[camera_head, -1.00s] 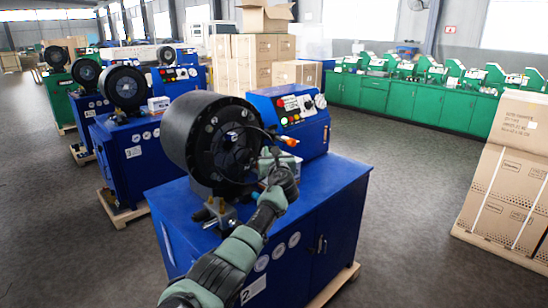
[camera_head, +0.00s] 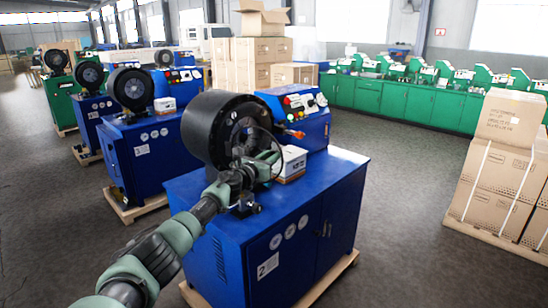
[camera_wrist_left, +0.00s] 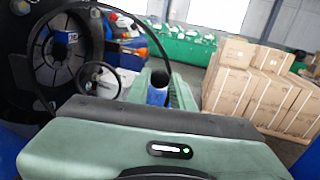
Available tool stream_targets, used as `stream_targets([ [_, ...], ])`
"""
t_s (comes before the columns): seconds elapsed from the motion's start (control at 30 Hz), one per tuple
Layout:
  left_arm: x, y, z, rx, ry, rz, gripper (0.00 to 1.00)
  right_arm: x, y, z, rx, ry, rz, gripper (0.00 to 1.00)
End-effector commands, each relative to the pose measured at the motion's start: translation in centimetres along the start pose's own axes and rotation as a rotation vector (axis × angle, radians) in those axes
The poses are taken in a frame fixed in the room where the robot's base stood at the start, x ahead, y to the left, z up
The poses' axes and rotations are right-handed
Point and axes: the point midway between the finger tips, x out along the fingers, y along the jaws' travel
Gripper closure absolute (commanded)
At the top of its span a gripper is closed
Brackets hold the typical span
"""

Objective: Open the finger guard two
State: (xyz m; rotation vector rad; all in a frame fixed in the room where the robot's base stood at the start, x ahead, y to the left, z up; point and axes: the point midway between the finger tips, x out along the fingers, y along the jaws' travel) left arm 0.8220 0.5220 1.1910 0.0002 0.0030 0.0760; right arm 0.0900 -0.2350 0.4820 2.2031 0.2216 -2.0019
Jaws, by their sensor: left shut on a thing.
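The crimping machine labelled 2 (camera_head: 268,265) stands in the middle of the head view, with a big black round head (camera_head: 205,130) on its blue cabinet. The finger guard is a thin dark hoop in front of the head's opening; in the left wrist view its rim (camera_wrist_left: 166,57) curves around the opening (camera_wrist_left: 62,50). My left gripper (camera_head: 268,160) is at the hoop's right side, in front of the head. It is shut on the finger guard; its fingertips are small and partly hidden. My right gripper is not in view.
A small white box (camera_head: 292,163) lies on the cabinet top, right of my gripper. The blue control box (camera_head: 300,112) stands behind it. An orange-tipped part (camera_head: 295,133) sticks out nearby. Similar machines stand at left. Stacked cartons (camera_head: 500,165) stand at right, with open floor between.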

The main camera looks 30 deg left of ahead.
Motion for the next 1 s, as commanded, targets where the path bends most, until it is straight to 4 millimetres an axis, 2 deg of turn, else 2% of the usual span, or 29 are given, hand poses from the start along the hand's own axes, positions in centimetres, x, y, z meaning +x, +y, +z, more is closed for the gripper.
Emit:
stream_targets([
  [0.2, -2.9, 1.4, -0.3, 0.001, -0.005, -0.151, 1.00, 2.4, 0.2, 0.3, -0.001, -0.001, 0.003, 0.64],
  [0.4, -4.8, 2.2, -0.1, 0.000, -0.007, -0.248, 1.00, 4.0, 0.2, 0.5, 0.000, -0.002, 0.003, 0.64],
  [0.63, -5.8, 2.7, 0.2, -0.001, -0.007, -0.303, 1.00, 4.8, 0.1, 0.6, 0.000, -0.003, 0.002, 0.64],
  [1.0, -6.0, 2.8, 0.3, -0.002, -0.007, -0.313, 1.00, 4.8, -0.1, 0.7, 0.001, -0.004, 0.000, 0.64],
])
